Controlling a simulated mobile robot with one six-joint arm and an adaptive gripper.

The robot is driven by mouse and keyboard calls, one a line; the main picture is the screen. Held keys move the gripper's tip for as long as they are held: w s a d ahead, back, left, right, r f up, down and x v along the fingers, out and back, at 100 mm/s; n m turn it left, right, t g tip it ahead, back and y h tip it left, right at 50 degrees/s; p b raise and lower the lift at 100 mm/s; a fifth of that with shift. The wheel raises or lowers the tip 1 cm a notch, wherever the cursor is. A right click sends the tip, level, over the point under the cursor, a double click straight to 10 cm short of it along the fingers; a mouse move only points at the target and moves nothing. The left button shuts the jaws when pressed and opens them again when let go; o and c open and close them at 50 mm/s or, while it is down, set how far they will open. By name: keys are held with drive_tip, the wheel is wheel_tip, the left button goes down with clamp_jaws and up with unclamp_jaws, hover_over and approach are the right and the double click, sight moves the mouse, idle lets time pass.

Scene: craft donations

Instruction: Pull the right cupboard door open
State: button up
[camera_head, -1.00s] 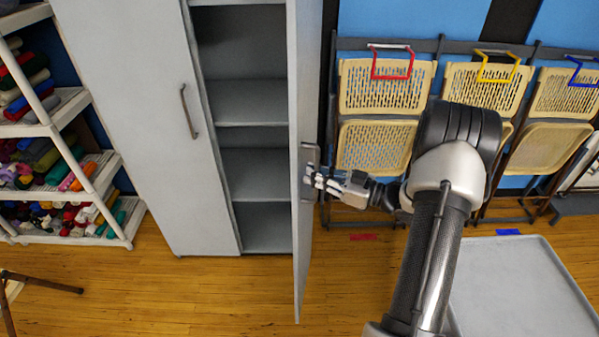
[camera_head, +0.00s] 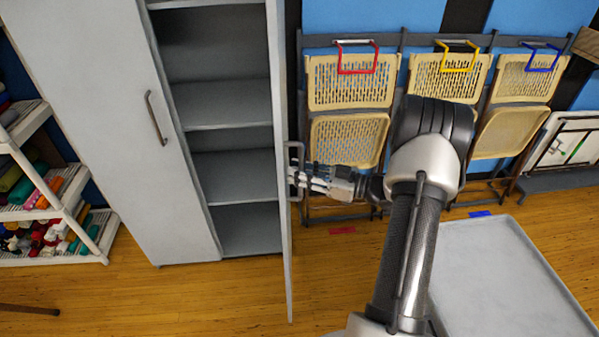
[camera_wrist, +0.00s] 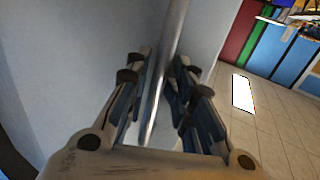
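The right cupboard door (camera_head: 279,230) stands open, swung out and seen nearly edge-on in the head view. Its metal bar handle (camera_head: 298,150) is on the outer side. My gripper (camera_head: 304,178) is at this handle, reaching in from the right. In the wrist view the handle bar (camera_wrist: 165,75) runs between the two fingers of my gripper (camera_wrist: 162,75), which are closed in around it. Small gaps show beside the bar, and the exact contact is hard to see. The left cupboard door (camera_head: 105,130) is shut, with its own handle (camera_head: 156,118). Empty shelves (camera_head: 235,163) show inside.
Folding chairs (camera_head: 350,85) with coloured handles hang behind my arm. A grey flat tray-like surface (camera_head: 505,280) is at lower right. A white rack (camera_head: 85,240) with yarn stands at left. The wooden floor (camera_head: 200,300) in front of the cupboard is clear.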

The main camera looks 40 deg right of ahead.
drive_tip(key=shift+o, duration=0.5)
drive_tip(key=shift+d, duration=0.1)
drive_tip(key=shift+s+d, duration=0.25)
drive_tip(key=shift+s, duration=0.05)
drive_tip(key=v, duration=1.1)
